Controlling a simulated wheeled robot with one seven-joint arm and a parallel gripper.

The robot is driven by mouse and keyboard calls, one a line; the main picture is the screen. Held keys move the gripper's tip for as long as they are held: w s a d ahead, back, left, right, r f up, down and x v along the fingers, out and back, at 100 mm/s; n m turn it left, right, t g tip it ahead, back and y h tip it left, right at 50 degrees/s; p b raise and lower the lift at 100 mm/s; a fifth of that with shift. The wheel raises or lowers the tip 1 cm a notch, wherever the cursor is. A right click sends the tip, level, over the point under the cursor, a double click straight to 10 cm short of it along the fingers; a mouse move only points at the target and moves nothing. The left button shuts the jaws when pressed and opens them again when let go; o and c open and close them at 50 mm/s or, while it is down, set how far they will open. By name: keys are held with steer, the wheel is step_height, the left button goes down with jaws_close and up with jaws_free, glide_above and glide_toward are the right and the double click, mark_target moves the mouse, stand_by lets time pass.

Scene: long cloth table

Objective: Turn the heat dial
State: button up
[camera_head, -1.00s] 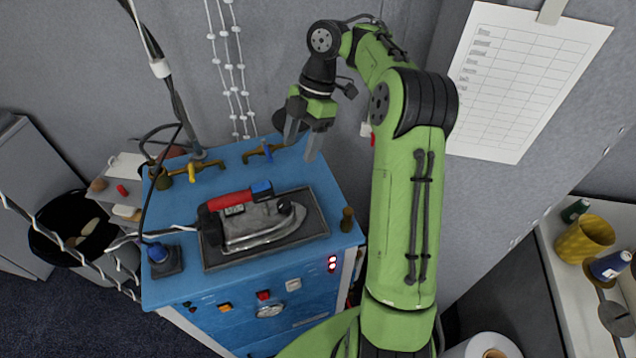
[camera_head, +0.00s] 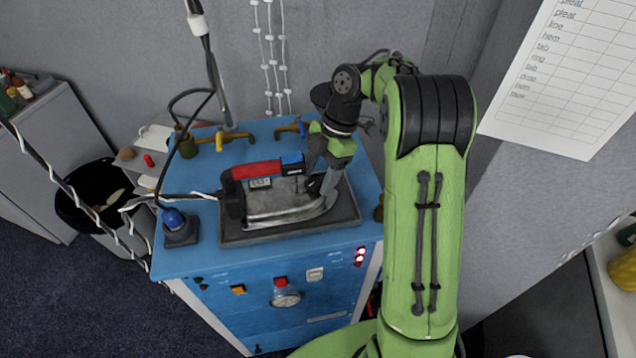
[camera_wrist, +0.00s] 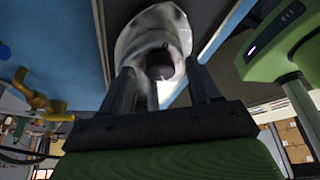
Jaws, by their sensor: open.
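The iron (camera_head: 270,204), with a red handle and metal body, lies on a dark rest on top of a blue cabinet. A small dark dial (camera_head: 315,184) sits near the iron's right end, partly hidden by my gripper. My gripper (camera_head: 319,178) points down over that end, its fingers open around or just above the dial. In the wrist view, the dark round dial (camera_wrist: 160,68) on the pale metal iron (camera_wrist: 152,32) appears between the fingertips of my gripper (camera_wrist: 162,80). I cannot tell whether the fingers touch it.
The blue cabinet (camera_head: 195,262) has buttons and a gauge on its front. A blue-topped part (camera_head: 176,222) stands left of the iron. A cable runs to the iron's left. A dark bin (camera_head: 90,190) stands at the left.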

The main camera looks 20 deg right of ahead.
steer(key=shift+a+f, duration=0.1)
steer(key=shift+f, duration=0.2)
steer(key=shift+c, duration=0.3)
steer(key=c, duration=1)
steer(key=shift+m, duration=0.3)
